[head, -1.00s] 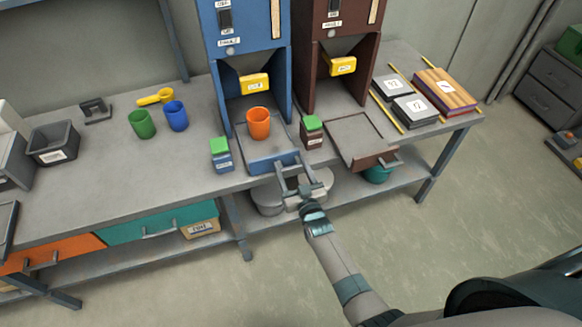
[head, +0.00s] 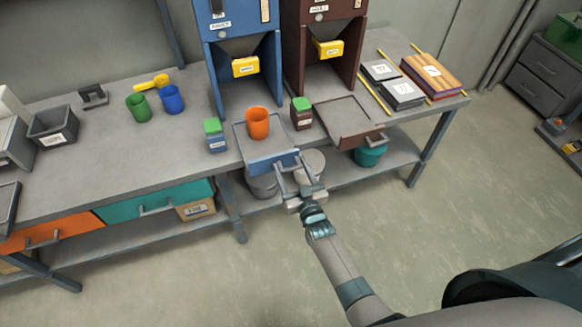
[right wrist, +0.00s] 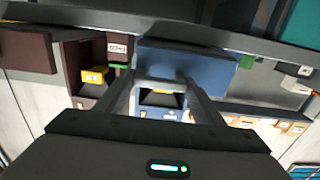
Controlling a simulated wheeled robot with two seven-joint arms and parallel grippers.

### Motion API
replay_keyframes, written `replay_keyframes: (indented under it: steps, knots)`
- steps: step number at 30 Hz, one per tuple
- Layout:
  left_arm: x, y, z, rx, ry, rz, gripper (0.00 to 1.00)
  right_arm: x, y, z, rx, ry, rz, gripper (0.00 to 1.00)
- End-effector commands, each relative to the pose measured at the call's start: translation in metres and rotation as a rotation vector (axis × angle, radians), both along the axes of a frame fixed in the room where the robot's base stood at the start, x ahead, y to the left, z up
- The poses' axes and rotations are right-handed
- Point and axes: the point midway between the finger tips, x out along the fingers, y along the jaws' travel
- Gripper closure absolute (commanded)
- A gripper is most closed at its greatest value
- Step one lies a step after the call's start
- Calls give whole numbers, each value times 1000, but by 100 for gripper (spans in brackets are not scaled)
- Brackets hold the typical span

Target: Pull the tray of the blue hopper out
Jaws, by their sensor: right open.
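The blue hopper (head: 244,42) stands on the bench in the head view. Its tray (head: 246,145) is out in front of it, with a grey bed and a blue front (head: 272,163) beyond the bench edge. An orange cup (head: 258,124) stands upright on the tray. My right gripper (head: 288,164) is open at the tray front. In the right wrist view its two fingers reach to either side of the tray's grey handle (right wrist: 160,84), close to the blue front (right wrist: 187,65). Contact with the handle is unclear. My left gripper is not in view.
A brown hopper (head: 293,45) with its tray (head: 346,112) out stands to the right. A blue green-lidded container (head: 216,142) and a brown one (head: 301,121) flank the blue tray. Pots (head: 310,162) sit on the shelf below. The floor in front is clear.

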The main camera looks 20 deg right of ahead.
Motion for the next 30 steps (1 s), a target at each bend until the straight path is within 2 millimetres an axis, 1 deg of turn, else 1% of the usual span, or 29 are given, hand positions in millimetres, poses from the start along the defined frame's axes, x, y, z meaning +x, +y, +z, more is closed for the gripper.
replay_keyframes:
  steps: [1,2,9,14,17,20,23,30]
  knots:
    - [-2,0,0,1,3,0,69,-2,0,-3,0,5,0,25]
    - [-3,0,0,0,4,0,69,-2,0,-3,0,5,0,23]
    - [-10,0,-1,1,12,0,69,-1,0,-1,0,3,0,23]
    - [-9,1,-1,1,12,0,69,-3,0,-1,0,2,0,23]
    - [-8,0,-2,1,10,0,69,-9,0,-2,0,3,0,23]
    - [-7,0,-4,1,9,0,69,-17,-1,-2,0,2,0,23]
    - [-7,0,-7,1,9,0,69,-29,-1,-3,0,3,0,23]
    - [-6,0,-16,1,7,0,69,-70,-2,-4,0,3,0,23]
